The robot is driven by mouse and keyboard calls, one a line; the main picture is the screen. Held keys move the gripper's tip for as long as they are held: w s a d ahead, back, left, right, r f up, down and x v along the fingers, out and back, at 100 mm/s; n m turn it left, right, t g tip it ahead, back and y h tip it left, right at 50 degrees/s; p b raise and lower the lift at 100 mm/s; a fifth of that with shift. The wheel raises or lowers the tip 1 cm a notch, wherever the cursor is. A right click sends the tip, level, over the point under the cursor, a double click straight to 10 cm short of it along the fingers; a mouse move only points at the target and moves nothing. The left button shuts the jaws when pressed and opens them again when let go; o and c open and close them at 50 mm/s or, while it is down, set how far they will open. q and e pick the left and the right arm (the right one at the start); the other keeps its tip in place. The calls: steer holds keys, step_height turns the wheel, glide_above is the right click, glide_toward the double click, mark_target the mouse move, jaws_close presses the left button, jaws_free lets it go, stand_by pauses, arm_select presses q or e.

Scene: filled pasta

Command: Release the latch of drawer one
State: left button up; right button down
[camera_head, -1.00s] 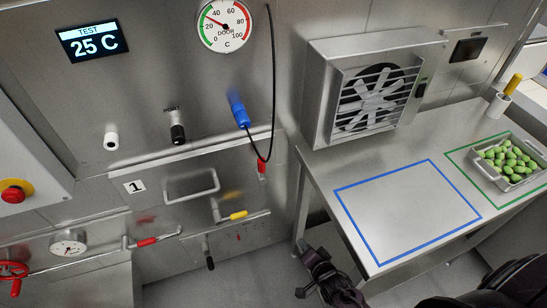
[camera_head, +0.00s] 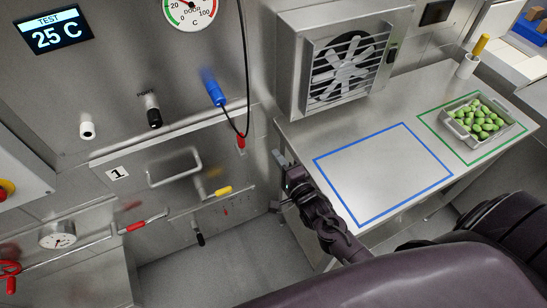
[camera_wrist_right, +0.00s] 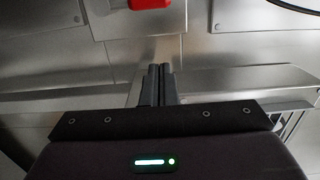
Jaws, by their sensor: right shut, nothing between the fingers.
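Drawer one (camera_head: 134,190) is in the steel wall at the left of the head view, marked with a "1" label (camera_head: 117,174). It looks closed, with a metal bar handle (camera_head: 176,179). A yellow-gripped lever (camera_head: 223,191), which looks like its latch, sits at the drawer's lower right. My right gripper (camera_head: 281,160) is to the right of the lever, apart from it, by the table's left edge. In the right wrist view its two fingers (camera_wrist_right: 158,84) are together and empty, facing the steel wall. My left gripper is not in view.
A blue plug (camera_head: 214,91) and a black cable with a red end (camera_head: 241,142) hang above the drawer's right side. The steel table (camera_head: 300,135) carries a fan box (camera_head: 345,70) and a tray of green pieces (camera_head: 505,133). A red-gripped lever (camera_head: 132,228) lies below left.

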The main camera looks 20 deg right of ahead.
mark_target(240, 142)
steer(key=w+a+b, duration=0.4)
steer(key=w, duration=0.4)
steer(key=shift+w+a, duration=0.2)
steer(key=shift+a, duration=0.05)
steer(key=shift+s, duration=0.1)
